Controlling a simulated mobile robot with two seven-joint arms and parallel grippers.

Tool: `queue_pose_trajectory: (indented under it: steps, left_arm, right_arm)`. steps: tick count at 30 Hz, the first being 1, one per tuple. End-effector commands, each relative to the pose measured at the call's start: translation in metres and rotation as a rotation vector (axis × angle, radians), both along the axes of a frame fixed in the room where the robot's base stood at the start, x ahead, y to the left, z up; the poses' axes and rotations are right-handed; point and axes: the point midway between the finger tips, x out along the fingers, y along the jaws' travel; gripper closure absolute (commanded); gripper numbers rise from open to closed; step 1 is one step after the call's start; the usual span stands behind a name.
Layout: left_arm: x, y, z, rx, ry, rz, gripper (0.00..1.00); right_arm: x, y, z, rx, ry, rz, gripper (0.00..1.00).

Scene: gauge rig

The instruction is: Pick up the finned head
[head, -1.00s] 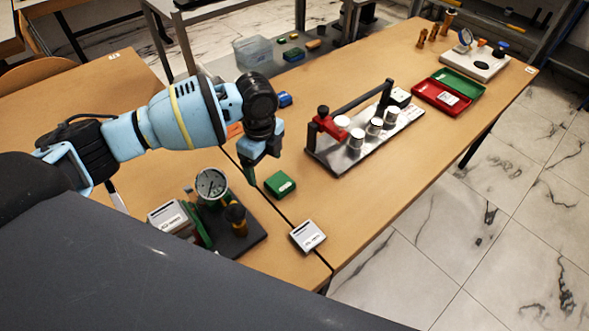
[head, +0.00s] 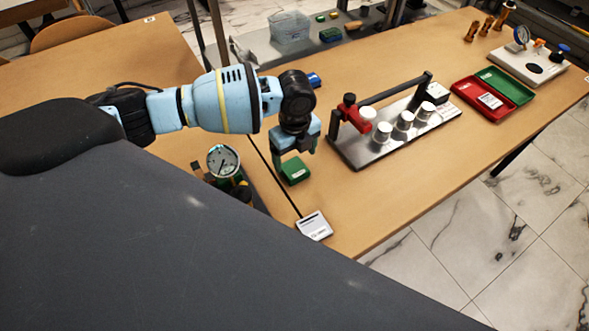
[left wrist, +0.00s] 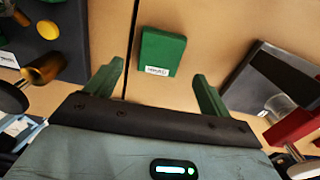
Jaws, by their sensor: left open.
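I cannot tell for sure which piece is the finned head. Several small brass-brown upright pieces (head: 487,26) stand at the far right end of the bench, too small to show fins clearly. My left gripper (head: 296,157) is above the near part of the bench, far from them. It is open and empty, with a small green box (head: 295,171) below it. In the left wrist view the green box (left wrist: 162,51) lies on the bench just beyond and between the spread fingers (left wrist: 158,78). My right gripper is out of view.
A metal plate (head: 378,151) with white cylinders and a red clamp (head: 350,115) is right of the gripper. A red and green case (head: 492,93) and a white base (head: 528,67) stand farther right.

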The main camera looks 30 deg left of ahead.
Motion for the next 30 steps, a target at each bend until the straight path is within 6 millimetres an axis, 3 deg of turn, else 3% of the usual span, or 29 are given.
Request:
queue_pose_trajectory:
  steps: [12,21,30]
  left_arm:
    - [-0.001,0.000,-0.047,0.001,0.003,0.003,0.18]
    - [-0.001,0.000,-0.051,0.000,0.000,0.002,0.18]
    - [-0.001,0.000,-0.051,0.000,0.000,0.002,0.55]
  right_arm:
    - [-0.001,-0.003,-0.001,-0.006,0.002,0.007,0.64]
    - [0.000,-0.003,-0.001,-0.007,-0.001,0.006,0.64]
    - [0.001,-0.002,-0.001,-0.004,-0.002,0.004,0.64]
